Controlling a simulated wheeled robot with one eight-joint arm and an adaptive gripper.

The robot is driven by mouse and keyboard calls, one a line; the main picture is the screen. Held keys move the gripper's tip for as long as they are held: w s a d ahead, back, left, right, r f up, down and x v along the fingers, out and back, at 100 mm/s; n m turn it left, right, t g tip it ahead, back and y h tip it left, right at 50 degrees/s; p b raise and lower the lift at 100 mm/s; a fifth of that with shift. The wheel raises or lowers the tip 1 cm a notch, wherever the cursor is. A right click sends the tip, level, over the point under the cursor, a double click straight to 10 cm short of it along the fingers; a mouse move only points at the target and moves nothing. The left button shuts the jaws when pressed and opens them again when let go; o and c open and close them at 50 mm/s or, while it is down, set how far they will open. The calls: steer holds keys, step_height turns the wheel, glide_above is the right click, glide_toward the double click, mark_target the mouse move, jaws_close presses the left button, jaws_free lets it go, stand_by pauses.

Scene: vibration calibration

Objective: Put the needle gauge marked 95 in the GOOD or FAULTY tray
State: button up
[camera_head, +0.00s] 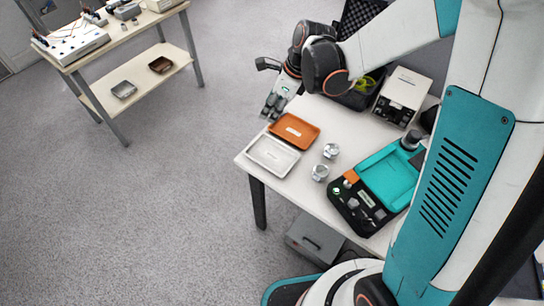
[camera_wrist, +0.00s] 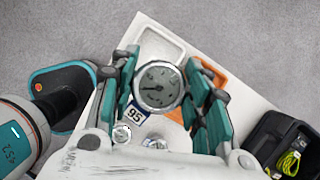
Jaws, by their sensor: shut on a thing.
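My gripper (camera_wrist: 165,78) is shut on the needle gauge (camera_wrist: 159,88), a round silver gauge with a grey dial and dark needle. A white label reading 95 (camera_wrist: 136,115) shows just below the dial in the wrist view. In the head view my gripper (camera_head: 273,105) hangs near the table's far left edge, beyond the orange tray; the held gauge cannot be made out there. The orange tray (camera_head: 295,131) and the white tray (camera_head: 272,156) lie side by side on the table. In the wrist view the white tray (camera_wrist: 160,46) and orange tray (camera_wrist: 213,70) are partly hidden by my fingers and the gauge. Their markings are unreadable.
Two other silver gauges (camera_head: 331,151) (camera_head: 320,173) stand right of the trays. A teal and black device (camera_head: 388,176) sits further right. A black bin (camera_wrist: 288,145) with a yellow-green cable and a white box (camera_head: 404,96) stand behind. A separate bench (camera_head: 125,35) stands far left.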

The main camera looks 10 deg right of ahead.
steer(key=shift+w+a+r+m+t+h, duration=0.1)
steer(key=shift+a+r+m+t+h, duration=0.3)
steer(key=shift+m, duration=0.7)
steer(key=shift+a+f, duration=0.1)
steer(key=shift+f, duration=0.1)
steer(key=b, duration=0.8)
glide_toward(266, 152)
steer(key=x, duration=0.4)
steer(key=shift+w+a+f, duration=0.1)
steer(key=shift+a+f, duration=0.05)
steer(key=shift+f, duration=0.2)
steer(key=shift+f, duration=0.15)
steer(key=o, duration=1)
